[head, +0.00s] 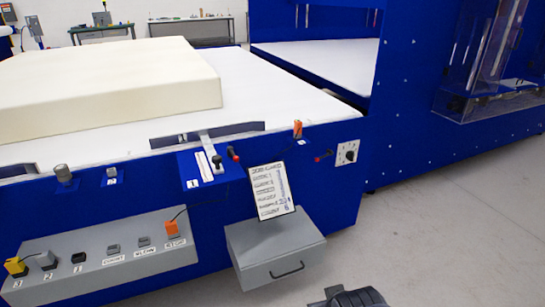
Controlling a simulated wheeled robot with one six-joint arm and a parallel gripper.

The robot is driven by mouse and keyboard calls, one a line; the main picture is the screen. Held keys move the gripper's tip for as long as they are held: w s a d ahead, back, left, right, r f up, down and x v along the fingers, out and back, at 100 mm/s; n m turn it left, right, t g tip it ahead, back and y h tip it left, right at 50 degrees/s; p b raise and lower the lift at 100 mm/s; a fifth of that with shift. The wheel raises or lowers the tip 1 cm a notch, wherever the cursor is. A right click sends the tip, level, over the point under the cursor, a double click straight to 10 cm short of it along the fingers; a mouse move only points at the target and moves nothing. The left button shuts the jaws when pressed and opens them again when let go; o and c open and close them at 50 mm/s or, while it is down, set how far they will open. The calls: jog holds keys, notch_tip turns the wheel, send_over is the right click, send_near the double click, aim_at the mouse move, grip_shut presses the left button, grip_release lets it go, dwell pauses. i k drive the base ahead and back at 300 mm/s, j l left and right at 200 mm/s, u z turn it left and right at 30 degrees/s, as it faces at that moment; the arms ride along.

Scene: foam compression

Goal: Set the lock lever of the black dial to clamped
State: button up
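A black dial (348,152) sits on a small white plate with markings, at the right end of the blue machine front. The markings and the exact lever setting are too small to read. Another black knob (217,163) stands by a white scale left of it, with a red-tipped lever (234,154) beside it. My gripper is not recognisable in the head view; only a dark part, probably of my arm, shows at the bottom edge, well below the dial.
A job card (271,190) stands on a grey drawer box (276,254) projecting below and left of the dial. A grey sloped control panel (100,262) with several labelled switches is at lower left. A cream foam block (110,85) lies on the white table. Floor at right is clear.

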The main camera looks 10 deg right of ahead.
aim_at(330, 152)
jog(key=i+l, duration=0.4)
jog(key=i, duration=0.15)
jog(key=i+l, duration=0.35)
jog(key=i, duration=0.2)
jog(key=l+z, duration=0.05)
